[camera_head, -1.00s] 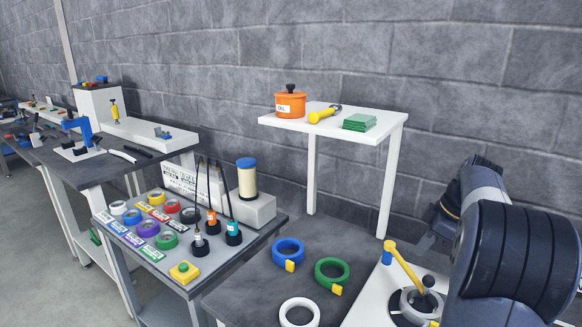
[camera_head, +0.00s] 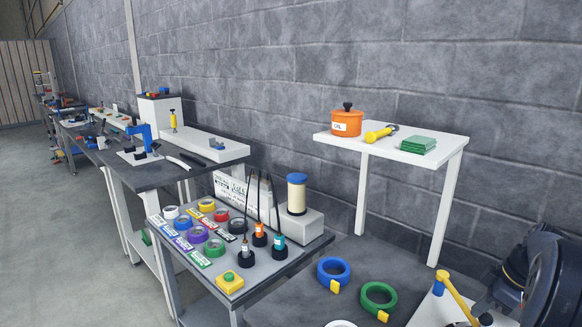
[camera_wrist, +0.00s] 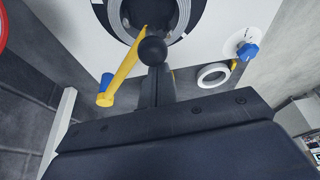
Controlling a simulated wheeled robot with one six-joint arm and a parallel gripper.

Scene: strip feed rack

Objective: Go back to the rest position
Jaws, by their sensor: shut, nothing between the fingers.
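My gripper (camera_wrist: 156,88) shows in the wrist view as narrow dark fingers, closed together and empty, in front of a wide dark body. Just past the fingertips is a black ball knob (camera_wrist: 152,50); I cannot tell whether they touch. A yellow lever (camera_wrist: 122,68) slants beside it, over a round dark and grey fixture (camera_wrist: 183,22) on a white plate (camera_wrist: 225,25). In the head view, the lever (camera_head: 456,298) stands at the lower right, next to my dark arm. My fingers are hidden there.
A blue ring (camera_head: 334,270) and a green ring (camera_head: 379,296) lie on the grey bench. A white shelf (camera_head: 440,151) holds an orange pot (camera_head: 347,121), a yellow-handled tool and green blocks. Left is a table with coloured rolls (camera_head: 197,233) and bottles. The floor (camera_head: 60,250) at far left is clear.

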